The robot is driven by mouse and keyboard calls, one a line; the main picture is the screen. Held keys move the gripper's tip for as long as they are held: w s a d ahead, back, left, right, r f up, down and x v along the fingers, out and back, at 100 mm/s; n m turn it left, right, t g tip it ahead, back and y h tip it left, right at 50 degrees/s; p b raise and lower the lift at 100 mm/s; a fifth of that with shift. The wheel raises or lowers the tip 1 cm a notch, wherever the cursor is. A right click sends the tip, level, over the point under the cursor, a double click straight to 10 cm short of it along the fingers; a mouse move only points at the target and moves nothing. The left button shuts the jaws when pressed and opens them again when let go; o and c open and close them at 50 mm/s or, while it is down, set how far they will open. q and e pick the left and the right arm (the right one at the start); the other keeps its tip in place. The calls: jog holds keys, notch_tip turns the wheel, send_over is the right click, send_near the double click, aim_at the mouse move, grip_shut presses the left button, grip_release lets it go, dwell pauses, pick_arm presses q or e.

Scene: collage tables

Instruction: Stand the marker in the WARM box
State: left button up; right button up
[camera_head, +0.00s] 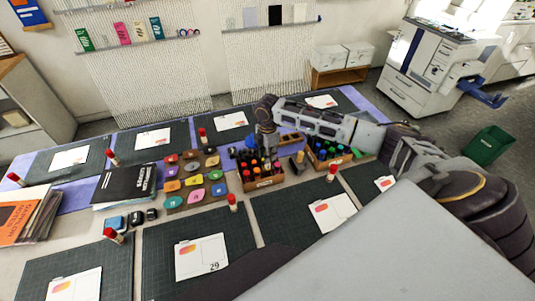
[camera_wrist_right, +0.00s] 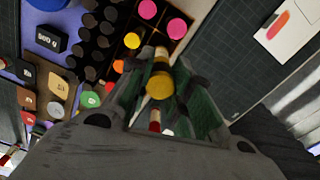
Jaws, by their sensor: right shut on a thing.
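My right gripper (camera_head: 266,146) reaches in from the right, above a box (camera_head: 264,184) of upright markers with red and orange tops. In the wrist view the green-padded fingers (camera_wrist_right: 160,88) are shut on a marker (camera_wrist_right: 160,84) with a yellow end and a pale part. The box also shows beyond the fingers in the wrist view, with pink, orange and yellow round ends (camera_wrist_right: 148,9) in some cells and dark ones beside them. Its label is too small to read. I cannot tell whether the held marker touches the box. My left gripper is not in view.
A second box (camera_head: 318,165) with green-topped markers stands right of the first. Coloured pads (camera_head: 193,182) lie to the left, with a black book (camera_head: 124,183) beyond them. Red-topped sticks (camera_head: 233,202) and dark mats with cards (camera_head: 202,258) surround the middle.

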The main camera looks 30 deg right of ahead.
aim_at(267, 166)
jog(key=shift+f+b, duration=0.7)
jog(key=shift+f, duration=1)
jog(key=shift+f+b, duration=0.35)
jog(key=shift+f, duration=1.9)
jog(key=o, duration=0.8)
jog(key=shift+r, duration=6.05)
